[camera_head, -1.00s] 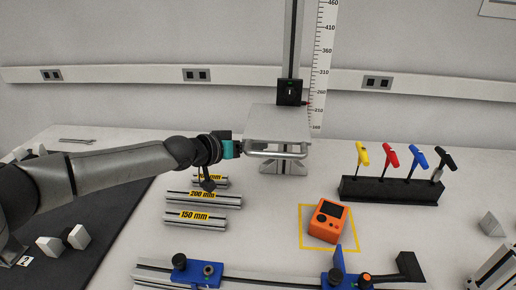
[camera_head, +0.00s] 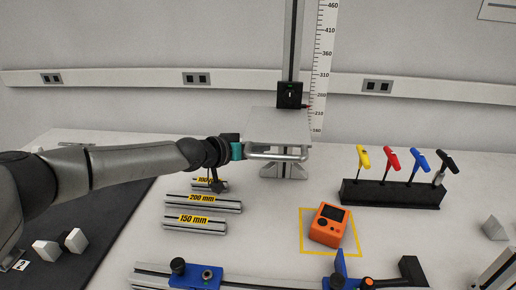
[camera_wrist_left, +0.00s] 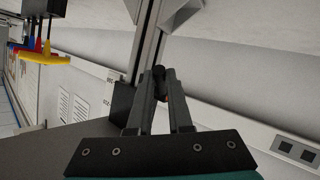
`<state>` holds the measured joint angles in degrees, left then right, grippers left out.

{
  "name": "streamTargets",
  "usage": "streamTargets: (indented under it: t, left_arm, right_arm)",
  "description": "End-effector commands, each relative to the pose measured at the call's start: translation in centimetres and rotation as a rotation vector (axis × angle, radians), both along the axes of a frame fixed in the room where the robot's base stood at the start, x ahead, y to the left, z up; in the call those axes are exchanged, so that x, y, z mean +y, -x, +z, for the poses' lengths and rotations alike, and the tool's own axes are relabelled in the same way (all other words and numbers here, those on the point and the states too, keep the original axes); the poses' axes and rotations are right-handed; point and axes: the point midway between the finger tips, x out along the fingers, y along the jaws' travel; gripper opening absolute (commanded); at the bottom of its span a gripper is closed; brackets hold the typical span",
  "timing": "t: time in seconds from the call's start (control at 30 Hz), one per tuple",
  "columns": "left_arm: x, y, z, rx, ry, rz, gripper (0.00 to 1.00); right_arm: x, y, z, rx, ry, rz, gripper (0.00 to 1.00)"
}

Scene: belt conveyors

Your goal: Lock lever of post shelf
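The post shelf is a flat grey plate (camera_head: 278,124) on a vertical metal post (camera_head: 294,50), held by a black clamp block (camera_head: 290,94) with a small red tip at its right. The post also shows in the left wrist view (camera_wrist_left: 144,38). My left gripper (camera_head: 304,152) reaches in from the left, in front of and overlapping the shelf's front edge. In the left wrist view its fingers (camera_wrist_left: 164,78) run close together towards a small dark lever-like part. I cannot tell whether they touch or grip it. My right gripper is not in view.
Labelled metal profiles (camera_head: 195,224) lie below my left arm. An orange device (camera_head: 328,225) sits inside a yellow square. A black rack (camera_head: 390,193) holds coloured-handle tools to the right. A blue-clamped rail (camera_head: 250,277) lies along the front.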

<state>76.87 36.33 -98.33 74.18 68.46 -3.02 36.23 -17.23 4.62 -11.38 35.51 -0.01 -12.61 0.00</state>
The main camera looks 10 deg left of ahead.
Motion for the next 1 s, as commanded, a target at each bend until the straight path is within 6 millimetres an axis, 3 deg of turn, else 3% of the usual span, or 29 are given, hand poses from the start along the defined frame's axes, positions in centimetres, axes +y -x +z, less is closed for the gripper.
streamTargets:
  t: [0.13, 0.67, 1.0]
  left_arm:
    - [0.01, 0.02, -0.03, 0.0, 0.0, 0.0, 0.0]
    - [-0.17, 0.04, -0.24, -0.016, 0.003, -0.004, 0.0]
    - [-0.35, -0.2, -0.93, -0.133, 0.007, -0.006, 0.0]
  right_arm:
    - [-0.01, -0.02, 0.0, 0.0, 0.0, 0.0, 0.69]
    - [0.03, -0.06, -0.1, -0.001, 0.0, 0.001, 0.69]
    - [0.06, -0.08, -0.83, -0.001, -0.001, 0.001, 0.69]
